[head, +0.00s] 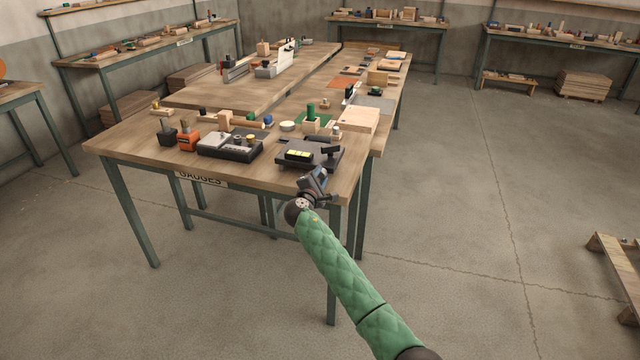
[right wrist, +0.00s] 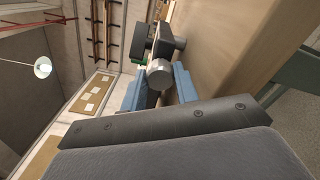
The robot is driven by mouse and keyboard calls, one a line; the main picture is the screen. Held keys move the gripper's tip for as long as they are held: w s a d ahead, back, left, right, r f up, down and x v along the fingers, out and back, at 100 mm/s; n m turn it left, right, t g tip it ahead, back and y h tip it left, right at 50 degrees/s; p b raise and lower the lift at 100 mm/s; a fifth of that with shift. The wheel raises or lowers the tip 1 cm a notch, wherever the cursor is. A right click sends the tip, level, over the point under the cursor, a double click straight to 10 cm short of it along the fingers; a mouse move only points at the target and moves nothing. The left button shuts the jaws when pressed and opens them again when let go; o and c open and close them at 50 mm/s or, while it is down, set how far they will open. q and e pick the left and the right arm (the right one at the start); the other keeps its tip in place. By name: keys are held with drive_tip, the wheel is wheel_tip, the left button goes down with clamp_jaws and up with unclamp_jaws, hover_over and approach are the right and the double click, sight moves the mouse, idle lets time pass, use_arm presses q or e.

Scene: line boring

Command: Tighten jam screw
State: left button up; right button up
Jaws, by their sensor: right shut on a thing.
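A dark fixture (head: 290,163) with a yellow block (head: 298,155) in it sits at the near right corner of the bench. My right gripper (head: 322,176) is at the bench's front edge, close against the fixture's near side. In the right wrist view, a round silver screw head (right wrist: 159,74) juts from a dark block (right wrist: 150,42), between the blue fingers of my right gripper (right wrist: 160,88). The fingers are shut on this screw head, which I take to be the jam screw. In the head view the gripper hides it. My left gripper is out of view.
The wooden bench (head: 130,142) carries a grey-black gauge box (head: 228,146), an orange holder (head: 188,140), a green-topped block (head: 311,122) and a pale wooden block (head: 355,119) near the fixture.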

sight(321, 174)
drive_tip(key=o, duration=1)
drive_tip(key=shift+f, duration=0.1)
drive_tip(key=shift+p+v, duration=0.55)
drive_tip(key=shift+v, duration=0.6)
drive_tip(key=shift+s+a, duration=0.15)
drive_tip(key=shift+s, duration=0.25)
drive_tip(key=n+p, duration=0.2)
drive_tip(key=p, duration=0.1)
drive_tip(key=r+n+p, duration=0.1)
drive_tip(key=n+p, duration=0.2)
drive_tip(key=p, duration=0.1)
drive_tip(key=shift+w+f+n+p, duration=0.1)
drive_tip(key=shift+f+n+p, duration=0.15)
drive_tip(key=shift+n+p, duration=0.05)
drive_tip(key=shift+f, duration=0.25)
